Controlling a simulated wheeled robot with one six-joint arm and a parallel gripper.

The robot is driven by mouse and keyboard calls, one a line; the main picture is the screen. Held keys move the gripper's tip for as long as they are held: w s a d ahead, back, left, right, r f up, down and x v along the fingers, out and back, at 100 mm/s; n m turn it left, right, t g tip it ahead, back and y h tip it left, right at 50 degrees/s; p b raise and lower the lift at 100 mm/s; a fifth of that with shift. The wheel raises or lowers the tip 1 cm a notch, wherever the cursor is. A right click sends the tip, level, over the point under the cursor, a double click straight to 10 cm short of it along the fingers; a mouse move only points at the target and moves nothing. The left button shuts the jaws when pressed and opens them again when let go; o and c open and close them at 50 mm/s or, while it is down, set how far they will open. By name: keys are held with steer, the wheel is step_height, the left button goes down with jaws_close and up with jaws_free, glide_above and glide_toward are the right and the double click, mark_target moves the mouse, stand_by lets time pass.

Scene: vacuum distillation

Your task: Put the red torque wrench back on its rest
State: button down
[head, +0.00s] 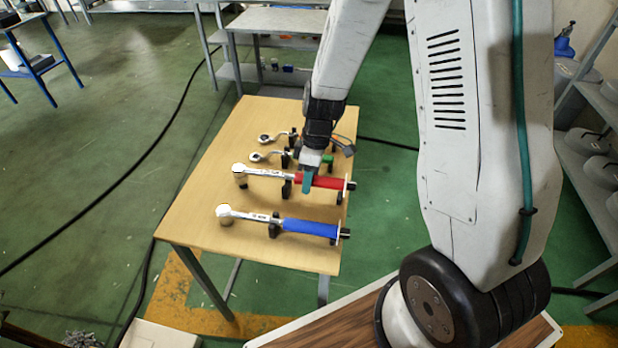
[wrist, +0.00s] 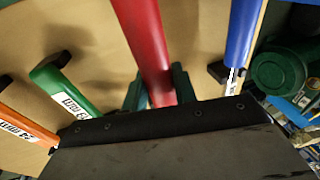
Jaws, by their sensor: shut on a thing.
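The red torque wrench (head: 322,182) lies level across the wooden table (head: 200,205), with its silver head (head: 240,171) to the left. It is at a black rest (head: 287,190), and whether it bears on it or hangs just above I cannot tell. My gripper (head: 308,184) comes down from above with its teal fingers shut around the red handle. In the wrist view the red handle (wrist: 148,45) runs between the two fingers (wrist: 158,90). The far part of the wrench is hidden there.
A blue torque wrench (head: 310,228) lies on its rest in front, parallel to the red one. Two smaller wrenches lie behind; the wrist view shows their green handle (wrist: 70,95) and orange handle (wrist: 28,122).

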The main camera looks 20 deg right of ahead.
steer(key=shift+f, duration=1.3)
steer(key=c, duration=1)
jaws_free()
steer(key=shift+c, duration=0.2)
steer(key=shift+m, duration=0.7)
steer(key=v, duration=0.5)
steer(key=s+v, duration=0.1)
steer(key=v, duration=0.1)
steer(key=shift+w+r, duration=0.1)
steer(key=shift+r, duration=0.3)
steer(key=s, duration=0.1)
steer(key=s+r+m+g, duration=0.1)
steer(key=s+m, duration=0.1)
steer(key=shift+s+r, duration=0.1)
steer(key=shift+r, duration=0.15)
steer(key=s+d+r+m+t+h, duration=0.1)
steer(key=s+r+m, duration=0.6)
steer(key=s+r, duration=1.1)
step_height(320, 180, up, 3)
steer(key=t+h, duration=0.1)
steer(key=t, duration=0.1)
steer(key=shift+s+d+t+h, duration=0.2)
steer(key=shift+s+t+h, duration=0.1)
steer(key=shift+s, duration=0.05)
